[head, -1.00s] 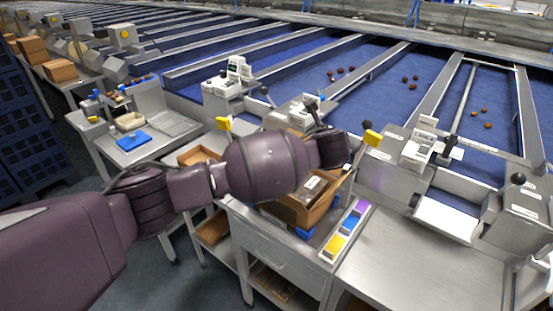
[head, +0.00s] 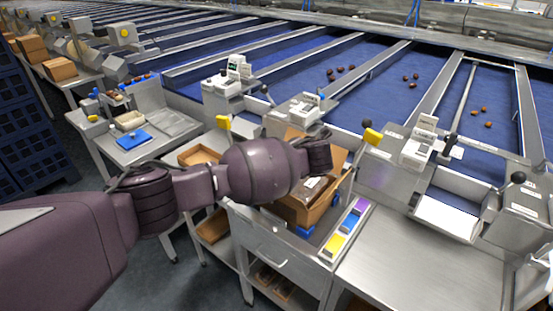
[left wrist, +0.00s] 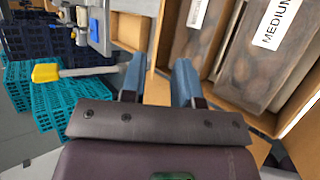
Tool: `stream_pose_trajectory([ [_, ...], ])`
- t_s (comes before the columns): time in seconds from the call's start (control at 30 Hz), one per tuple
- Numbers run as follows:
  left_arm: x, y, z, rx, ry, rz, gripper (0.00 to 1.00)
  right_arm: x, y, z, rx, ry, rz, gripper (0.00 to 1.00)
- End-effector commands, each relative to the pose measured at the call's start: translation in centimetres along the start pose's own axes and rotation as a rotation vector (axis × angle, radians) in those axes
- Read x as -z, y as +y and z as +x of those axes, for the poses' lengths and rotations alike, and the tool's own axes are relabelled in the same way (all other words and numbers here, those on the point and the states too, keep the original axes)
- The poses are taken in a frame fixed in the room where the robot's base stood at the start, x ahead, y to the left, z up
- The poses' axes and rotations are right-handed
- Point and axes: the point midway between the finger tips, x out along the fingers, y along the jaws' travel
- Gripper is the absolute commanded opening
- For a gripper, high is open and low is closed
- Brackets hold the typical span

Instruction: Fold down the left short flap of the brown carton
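The brown carton (head: 300,212) stands open on the metal bench beside the belts, with flaps raised. One flap (head: 336,160) shows right of my left wrist and another brown panel (head: 294,134) shows behind it. My left forearm covers the carton's left part, and the left gripper is hidden in the head view. In the left wrist view the left gripper (left wrist: 159,75) is open, its two blue-grey fingers apart at the carton's edge (left wrist: 160,52). My right gripper is out of view.
Labelled packs (left wrist: 273,50) lie inside the carton. Colored blocks (head: 346,228) sit in a strip at its right. The right bench top (head: 400,262) is clear.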

Motion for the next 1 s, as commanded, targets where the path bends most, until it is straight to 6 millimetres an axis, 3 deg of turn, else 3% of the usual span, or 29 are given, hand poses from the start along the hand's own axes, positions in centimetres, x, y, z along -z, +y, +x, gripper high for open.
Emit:
stream_pose_trajectory([
  [0.6, 0.0, -0.1, 7.2, 0.0, 0.0, -0.003, 0.29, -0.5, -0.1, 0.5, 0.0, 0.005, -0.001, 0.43],
  [1.0, 0.0, -0.1, 9.3, 0.0, 0.0, -0.001, 0.29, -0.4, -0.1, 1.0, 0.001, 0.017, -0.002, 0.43],
])
